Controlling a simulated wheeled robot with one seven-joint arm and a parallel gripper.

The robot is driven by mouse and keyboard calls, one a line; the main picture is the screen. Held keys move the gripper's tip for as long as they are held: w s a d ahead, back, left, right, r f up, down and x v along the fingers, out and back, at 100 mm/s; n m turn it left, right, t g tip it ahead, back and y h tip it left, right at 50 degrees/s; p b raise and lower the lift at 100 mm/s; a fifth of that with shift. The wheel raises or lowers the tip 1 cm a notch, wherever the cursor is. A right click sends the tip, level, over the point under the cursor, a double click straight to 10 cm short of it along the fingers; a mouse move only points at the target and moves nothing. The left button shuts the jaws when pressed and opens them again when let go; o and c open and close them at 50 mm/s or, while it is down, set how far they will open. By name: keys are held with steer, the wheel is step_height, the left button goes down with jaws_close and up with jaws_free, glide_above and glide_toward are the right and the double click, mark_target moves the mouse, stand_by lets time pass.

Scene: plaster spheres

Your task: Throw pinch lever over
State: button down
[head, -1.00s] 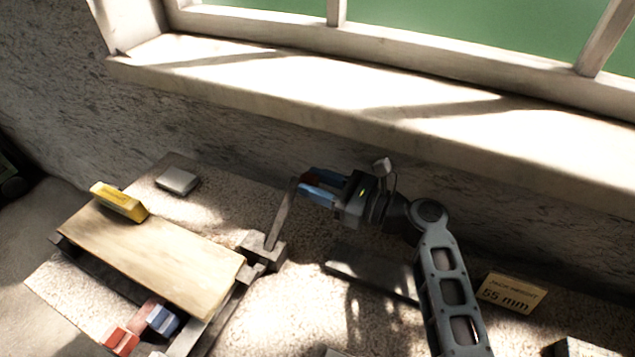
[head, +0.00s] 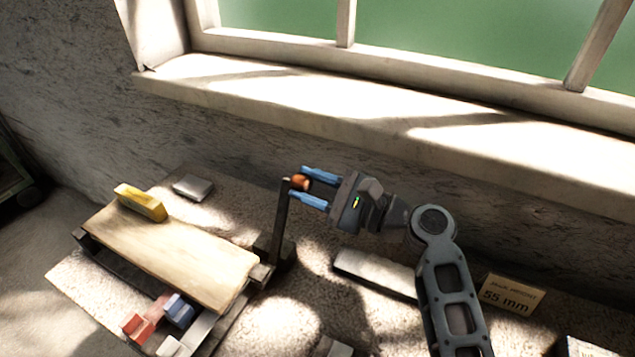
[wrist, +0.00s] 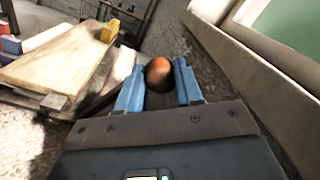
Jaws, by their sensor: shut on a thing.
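The pinch lever (head: 281,222) is a dark upright bar at the right end of the board's frame. It stands nearly vertical and carries an orange-brown ball knob (head: 300,182) at its top. My gripper (head: 298,184) reaches in from the right, its blue fingers shut on the knob, one on each side. In the wrist view the knob (wrist: 159,74) sits between the fingertips. The lever's bar is mostly hidden there behind the knob and fingers.
A wooden board (head: 170,255) lies on the frame left of the lever, with a yellow block (head: 141,203) on it. Red and blue blocks (head: 160,315) lie in front. A "55 mm" card (head: 508,294) stands right. The window sill (head: 350,110) runs behind.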

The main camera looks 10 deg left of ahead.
steer(key=shift+s+a+r+n, duration=0.25)
steer(key=shift+s+n, duration=0.2)
steer(key=shift+s, duration=0.2)
steer(key=shift+s+a+r+n, duration=0.25)
steer(key=shift+s+n, duration=0.2)
steer(key=shift+s, duration=0.15)
steer(key=c, duration=0.7)
jaws_free()
steer(key=shift+c, duration=0.2)
steer(key=b+v, duration=0.1)
steer(key=v, duration=0.7)
